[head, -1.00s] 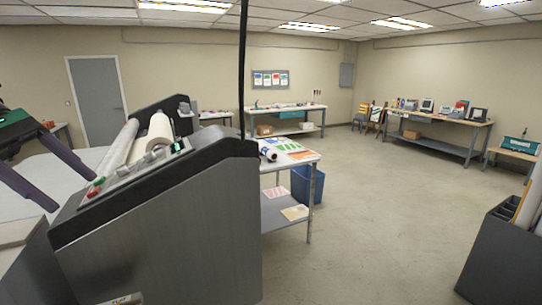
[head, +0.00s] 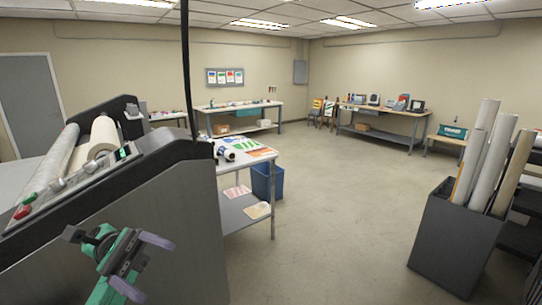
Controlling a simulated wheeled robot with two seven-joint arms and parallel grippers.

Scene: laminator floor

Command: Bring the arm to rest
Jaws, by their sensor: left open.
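My left gripper (head: 141,264) is low at the left of the head view, in front of the laminator's grey side panel. Its two purple-grey fingers stand apart with nothing between them. My left arm (head: 112,262), green and black, comes up from the bottom edge; most of it is out of the picture. The gripper looks clear of the laminator (head: 165,215), though the exact gap cannot be told. My right arm and right gripper are not in view.
A side table (head: 240,205) with prints stands beyond the laminator, a blue bin (head: 267,182) beside it. A dark box of rolls (head: 455,240) stands at the right. The floor (head: 335,215) between is clear. Work tables (head: 385,120) line the back walls.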

